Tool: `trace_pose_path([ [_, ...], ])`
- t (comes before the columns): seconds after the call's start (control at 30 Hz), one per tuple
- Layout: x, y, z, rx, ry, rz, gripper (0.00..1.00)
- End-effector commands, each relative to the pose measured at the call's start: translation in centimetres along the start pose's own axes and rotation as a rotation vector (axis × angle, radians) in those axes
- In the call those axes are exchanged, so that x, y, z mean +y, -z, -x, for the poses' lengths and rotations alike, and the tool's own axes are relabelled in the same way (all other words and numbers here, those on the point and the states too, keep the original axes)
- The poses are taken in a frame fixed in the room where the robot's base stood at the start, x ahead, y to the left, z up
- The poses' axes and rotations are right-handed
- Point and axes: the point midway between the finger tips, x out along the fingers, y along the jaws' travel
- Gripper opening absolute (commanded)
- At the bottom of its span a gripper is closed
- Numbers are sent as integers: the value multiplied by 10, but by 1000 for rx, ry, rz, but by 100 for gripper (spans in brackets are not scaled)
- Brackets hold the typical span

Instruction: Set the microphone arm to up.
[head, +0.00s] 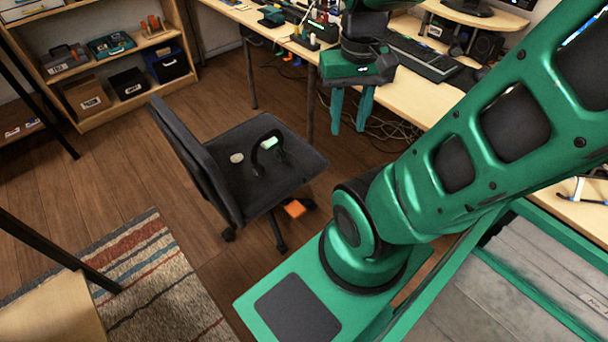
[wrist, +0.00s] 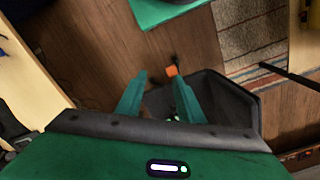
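A dark headset-like object (head: 256,158) with a curved black band and a pale green patch lies on the seat of the office chair (head: 300,162). It is too small to make out a microphone arm on it or how that is set. My gripper (head: 348,135) hangs by the desk edge, to the right of the chair and apart from the headset. Its two green fingers are spread with nothing between them. In the wrist view my gripper (wrist: 158,77) is open above the dark chair (wrist: 225,100), and the headset is mostly hidden behind the fingers and palm.
A desk (head: 405,95) with a keyboard (head: 425,58) runs along the back right, cables beneath it. An orange block (head: 293,208) lies on the floor by the chair base. A shelf (head: 140,92) stands back left, a striped rug (head: 150,275) front left. Wooden floor left of the chair is clear.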

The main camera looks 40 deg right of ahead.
Motion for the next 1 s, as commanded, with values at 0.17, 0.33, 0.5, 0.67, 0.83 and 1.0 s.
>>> trace_pose_path([
  [0.17, -7, 45, -22, -6, -17, 13, 34],
  [0.33, -13, 87, -50, -3, -23, 25, 34],
  [0.5, -19, 126, -86, -2, -21, 35, 34],
  [0.67, -23, 160, -126, 0, -11, 43, 34],
  [0.83, -27, 188, -175, -1, 5, 46, 34],
  [1.0, -30, 211, -229, -3, 29, 44, 34],
])
